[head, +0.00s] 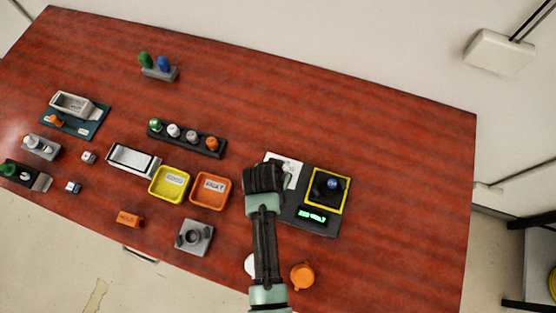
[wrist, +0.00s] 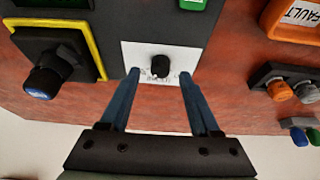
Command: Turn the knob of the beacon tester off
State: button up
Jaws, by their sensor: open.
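The beacon tester (head: 300,225) is a dark panel on the right part of the table. It has a lit green display (head: 313,216), a yellow-framed square and a white plate. Its small black knob (wrist: 160,66) sits on the white plate (wrist: 132,52) in the wrist view; the label below it is too small to read. My gripper (head: 265,180) is over the plate in the head view and hides the knob there. In the wrist view my gripper (wrist: 160,75) is open, with one blue finger on each side of the knob and nothing held.
A black device with a blue top (head: 332,184) stands in the yellow frame. An orange FAULT tray (head: 195,201) and a yellow GOOD tray (head: 155,192) lie to the left. A dark rack (head: 188,141) holds several coloured knobs. The table behind the tester is clear.

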jog(key=shift+x, duration=1.05)
grip_shut()
